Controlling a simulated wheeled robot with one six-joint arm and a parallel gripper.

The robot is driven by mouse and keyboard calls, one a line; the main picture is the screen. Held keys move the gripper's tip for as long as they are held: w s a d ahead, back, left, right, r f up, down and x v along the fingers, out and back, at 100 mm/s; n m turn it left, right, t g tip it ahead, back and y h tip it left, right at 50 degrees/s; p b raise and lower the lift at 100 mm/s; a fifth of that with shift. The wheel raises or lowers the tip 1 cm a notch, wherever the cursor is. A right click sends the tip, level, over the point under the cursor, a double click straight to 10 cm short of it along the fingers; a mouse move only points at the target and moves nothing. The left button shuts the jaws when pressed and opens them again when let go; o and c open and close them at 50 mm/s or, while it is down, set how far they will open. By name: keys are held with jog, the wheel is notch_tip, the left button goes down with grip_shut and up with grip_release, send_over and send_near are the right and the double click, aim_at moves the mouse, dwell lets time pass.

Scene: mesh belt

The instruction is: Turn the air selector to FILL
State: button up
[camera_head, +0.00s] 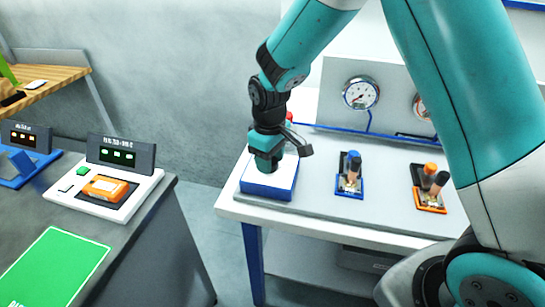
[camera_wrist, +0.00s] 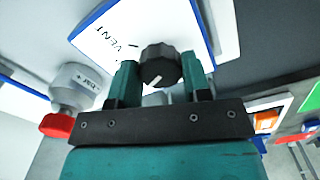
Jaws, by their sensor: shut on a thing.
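The air selector is a black knob (camera_wrist: 160,62) on a white plate (camera_wrist: 110,38) with blue edges. The plate bears the word VENT, left of the knob in the wrist view. Any FILL label is hidden or out of view. A pale mark shows on the knob's near face; I cannot tell which label it points to. My gripper (camera_wrist: 158,72) is shut on the knob, one finger on each side. In the head view my gripper (camera_head: 268,160) comes down onto the white box (camera_head: 281,191) with blue sides, and hides the knob.
Right of the box are a blue-based valve (camera_head: 349,184) and an orange-based valve (camera_head: 430,196). A pressure gauge (camera_head: 361,93) is on the panel behind. An orange device (camera_head: 106,188) is on the left counter.

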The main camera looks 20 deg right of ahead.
jog(key=shift+s+n, duration=0.1)
jog(key=shift+n, duration=1.8)
jog(key=o, duration=0.9)
jog(key=shift+o, duration=0.2)
jog(key=shift+r, duration=0.1)
jog(key=shift+r, duration=0.3)
notch_tip(320, 180, up, 17)
jog(key=b, duration=0.1)
jog(key=shift+f+b, duration=0.2)
jog(key=shift+b, duration=0.15)
